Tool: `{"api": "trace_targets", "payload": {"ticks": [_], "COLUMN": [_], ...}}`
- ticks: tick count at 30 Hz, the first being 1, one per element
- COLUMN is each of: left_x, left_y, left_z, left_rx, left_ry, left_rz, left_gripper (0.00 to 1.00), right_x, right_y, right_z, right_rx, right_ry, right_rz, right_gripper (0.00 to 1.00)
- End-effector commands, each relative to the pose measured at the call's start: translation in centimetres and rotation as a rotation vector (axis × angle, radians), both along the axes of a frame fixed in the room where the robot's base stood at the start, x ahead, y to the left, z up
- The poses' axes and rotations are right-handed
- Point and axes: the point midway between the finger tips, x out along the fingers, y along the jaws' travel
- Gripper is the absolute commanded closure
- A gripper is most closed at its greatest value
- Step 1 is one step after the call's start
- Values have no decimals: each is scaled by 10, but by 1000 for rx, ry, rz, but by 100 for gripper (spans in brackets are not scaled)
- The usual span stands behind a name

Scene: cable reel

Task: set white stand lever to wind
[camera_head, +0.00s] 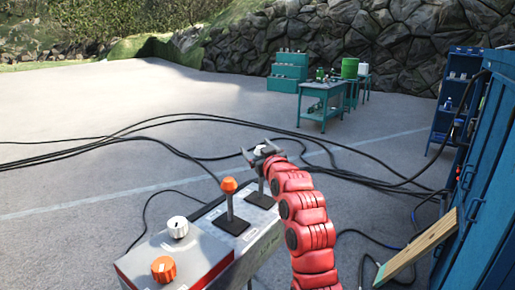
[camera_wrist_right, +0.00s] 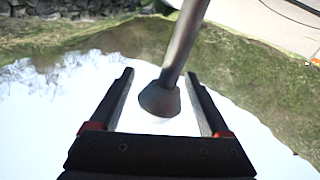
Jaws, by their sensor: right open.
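The white stand lever (camera_head: 262,184) rises from the far end of a grey control stand. Its white knob (camera_head: 261,149) is mostly behind or between the jaws of my right gripper (camera_head: 256,153). In the right wrist view my right gripper (camera_wrist_right: 160,108) is open. The lever's metal shaft (camera_wrist_right: 184,42) and its dark-looking, cone-shaped knob (camera_wrist_right: 160,98) show between or just beyond the two fingers, with gaps at both sides. I cannot tell the depth exactly. The lever's setting cannot be read. My left gripper is not in view.
An orange-knobbed lever (camera_head: 229,187) stands just left of the white one. The near control box (camera_head: 205,250) carries a white dial (camera_head: 177,227) and an orange dial (camera_head: 163,269). Black cables (camera_head: 130,133) cross the ground. A blue cabinet (camera_head: 490,190) and a leaning plank (camera_head: 420,247) are at right.

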Motion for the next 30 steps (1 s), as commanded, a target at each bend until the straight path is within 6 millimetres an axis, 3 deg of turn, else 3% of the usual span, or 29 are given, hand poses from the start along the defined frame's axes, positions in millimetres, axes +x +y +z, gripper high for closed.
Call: {"api": "trace_targets", "payload": {"ticks": [2, 14, 25, 30], "left_x": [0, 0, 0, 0], "left_y": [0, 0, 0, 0], "left_z": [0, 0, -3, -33], "left_rx": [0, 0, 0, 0], "left_ry": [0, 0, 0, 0], "left_rz": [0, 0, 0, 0], "left_gripper": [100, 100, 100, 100], "right_x": [0, 0, -1, -9], "right_y": [0, 0, -1, -14], "right_z": [0, 0, -1, -8], "right_rx": [0, 1, 6, 79], "right_ry": [0, 0, -3, -62], "right_rz": [0, 0, 0, -4], "right_gripper": [27, 99, 100, 100]}}
